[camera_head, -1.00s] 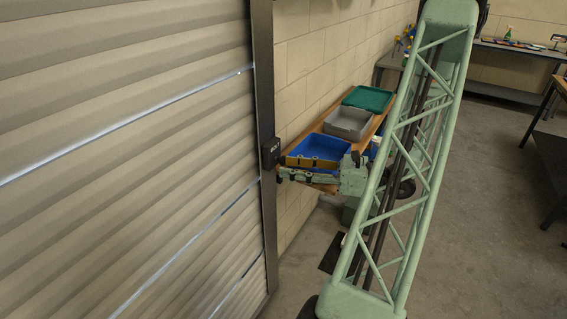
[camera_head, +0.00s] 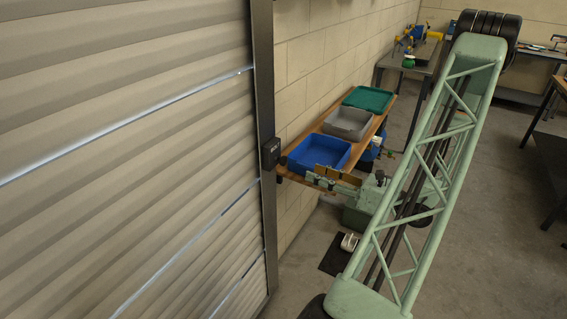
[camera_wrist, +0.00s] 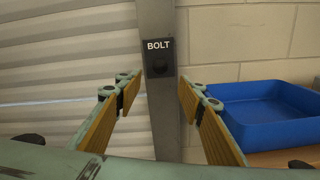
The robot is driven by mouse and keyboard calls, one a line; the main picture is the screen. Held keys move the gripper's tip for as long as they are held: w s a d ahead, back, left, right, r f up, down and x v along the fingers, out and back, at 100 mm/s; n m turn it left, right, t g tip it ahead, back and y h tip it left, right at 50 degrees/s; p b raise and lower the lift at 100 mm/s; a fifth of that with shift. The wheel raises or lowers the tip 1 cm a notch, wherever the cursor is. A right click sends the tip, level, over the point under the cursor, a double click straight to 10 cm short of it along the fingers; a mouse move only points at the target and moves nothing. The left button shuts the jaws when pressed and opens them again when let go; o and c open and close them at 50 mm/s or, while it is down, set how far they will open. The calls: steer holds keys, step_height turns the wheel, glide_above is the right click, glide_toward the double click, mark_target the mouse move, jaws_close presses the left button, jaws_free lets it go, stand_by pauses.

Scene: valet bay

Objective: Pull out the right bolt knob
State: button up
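A dark box marked BOLT (camera_wrist: 160,57) is fixed to the grey door post, with a round black knob (camera_wrist: 159,67) facing me below the lettering. In the head view the box (camera_head: 270,153) is at the edge of the shutter, with a small dark round shape just right of it. I cannot tell how far the knob stands out. My gripper (camera_wrist: 158,88) is open and empty, its two tan-padded fingers spread left and right of the post in the wrist view. In the head view my gripper (camera_head: 318,180) is right of the box and apart from it.
The slatted shutter (camera_head: 120,130) fills the left. Right of the post, a wooden shelf (camera_head: 320,188) along the block wall carries a blue bin (camera_head: 318,152), a grey bin (camera_head: 348,124) and a green bin (camera_head: 368,99). Open floor (camera_head: 490,210) lies at the right.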

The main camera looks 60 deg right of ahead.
mark_target(286, 163)
steer(key=shift+w, duration=0.2)
steer(key=shift+w+a+b, duration=0.15)
steer(key=shift+w+b, duration=0.15)
steer(key=shift+w, duration=3.05)
steer(key=shift+w+a+b, duration=0.15)
steer(key=shift+w+b, duration=0.1)
steer(key=shift+w, duration=3.05)
steer(key=shift+c, duration=0.3)
